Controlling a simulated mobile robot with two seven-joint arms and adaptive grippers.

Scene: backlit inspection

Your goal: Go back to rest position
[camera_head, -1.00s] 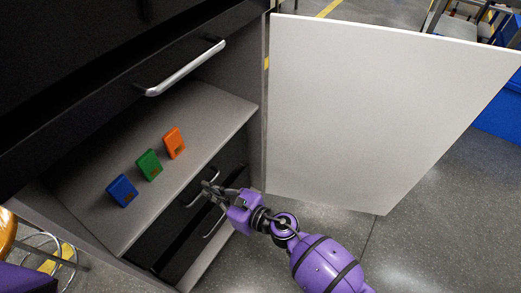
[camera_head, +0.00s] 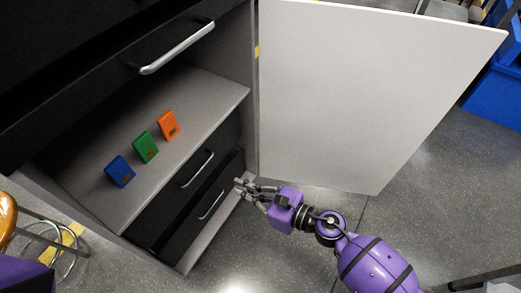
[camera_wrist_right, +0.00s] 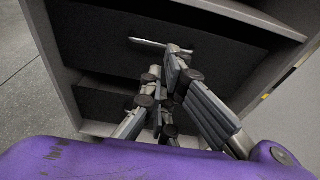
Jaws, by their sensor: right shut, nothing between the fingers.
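My right gripper (camera_head: 248,190) is in front of the cabinet's lower drawers in the head view, shut and empty. Its fingers also show in the right wrist view (camera_wrist_right: 165,90), drawn together, with a drawer handle (camera_wrist_right: 147,42) beyond them. In the head view the gripper is apart from the drawer handles (camera_head: 198,168). My left gripper is not in view.
The open white cabinet door (camera_head: 340,95) stands to the right of the cabinet. Blue (camera_head: 120,171), green (camera_head: 145,147) and orange (camera_head: 168,125) blocks stand on the grey shelf (camera_head: 205,95). A stool (camera_head: 8,215) is at lower left.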

